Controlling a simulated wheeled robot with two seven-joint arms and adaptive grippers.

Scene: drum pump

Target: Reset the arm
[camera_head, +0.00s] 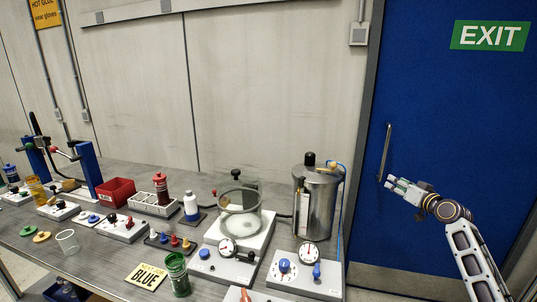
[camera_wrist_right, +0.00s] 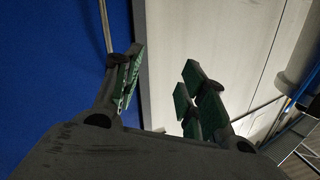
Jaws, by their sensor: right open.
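My right arm reaches in from the lower right of the head view. Its gripper (camera_head: 394,183) is raised in front of the blue door, to the right of the workbench, and points left. In the right wrist view the gripper (camera_wrist_right: 158,95) has its green-padded fingers spread apart with nothing between them. My left gripper is not in view.
The workbench (camera_head: 110,262) fills the left and middle. A steel tank (camera_head: 318,205) stands near its right end, beside a glass chamber (camera_head: 240,218). The blue door (camera_head: 440,110) has a vertical handle (camera_head: 385,152) close to my right gripper in the picture. Space between tank and gripper looks clear.

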